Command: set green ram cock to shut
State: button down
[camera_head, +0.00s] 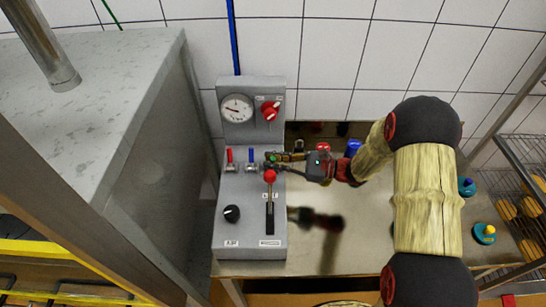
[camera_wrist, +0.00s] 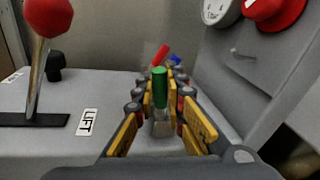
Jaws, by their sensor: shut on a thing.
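The green ram cock (camera_wrist: 160,88) has a green handle on a small metal body. It stands nearly upright between my fingers in the wrist view. My gripper (camera_wrist: 163,98) is shut on it, with a yellow-padded finger on each side. In the head view my gripper (camera_head: 277,159) reaches in from the right over the right end of the cock row and hides most of the green cock. The cock's foot is partly hidden by the fingers.
A red cock (camera_head: 229,155) and a blue cock (camera_head: 251,155) stand left of my gripper. A red-knobbed lift lever (camera_head: 270,177) is close in front. A black knob (camera_head: 232,213), a gauge (camera_head: 237,108) and a red dial (camera_head: 270,111) share the grey panel (camera_head: 225,187).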

jog(key=w+m+p, duration=0.1)
jog(key=p, duration=0.1)
jog(key=m+p, duration=0.2)
jog(key=p, duration=0.1)
jog(key=shift+w+r, duration=0.3)
jog(key=shift+w, duration=0.05)
jog(key=shift+w+f+m+g+h+p, duration=0.25)
jog(key=shift+w+m+g+p, duration=0.15)
jog(key=shift+m+p, duration=0.55)
jog(key=shift+w+f+m+g+h+p, duration=0.25)
jog(key=shift+w+m+p, duration=0.25)
jog(key=shift+m+p, duration=0.4)
jog(key=c, duration=1.8)
grip_release()
jog(key=shift+d, duration=0.1)
jog(key=v, duration=1.2)
jog(key=shift+w, duration=0.1)
